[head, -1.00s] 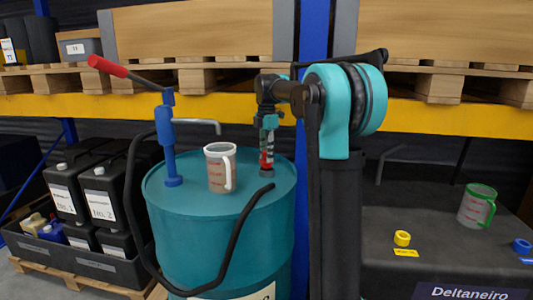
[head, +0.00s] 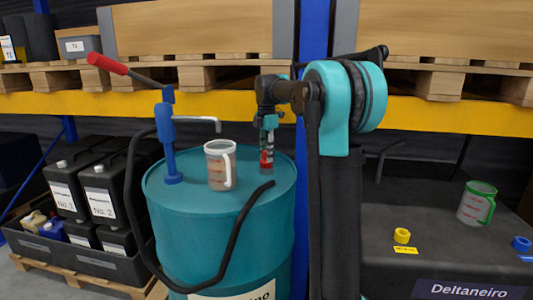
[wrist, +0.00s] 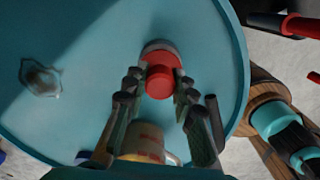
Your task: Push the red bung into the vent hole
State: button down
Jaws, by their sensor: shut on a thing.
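The red bung (head: 266,158) is between the fingertips of my gripper (head: 268,148), at the back right of the teal drum's top (head: 225,205). The wrist view shows the bung (wrist: 160,82) between the fingertips (wrist: 158,86), over the drum top (wrist: 90,60). My gripper is shut on it and points down. A grey and red round collar (wrist: 160,48) shows right behind the bung. The vent hole itself is hidden, and I cannot tell how deep the bung sits.
A measuring jug (head: 220,165) stands on the drum, left of my gripper. A blue hand pump (head: 170,140) with a red handle and black hose rises at the left. A yellow cap (head: 402,236) and a green-rimmed jug (head: 477,203) stand on the dark bench at right.

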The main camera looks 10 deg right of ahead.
jog(key=shift+f, duration=0.8)
dwell(0.7)
jog(key=c, duration=1.2)
grip_release()
jog(key=shift+o, duration=0.2)
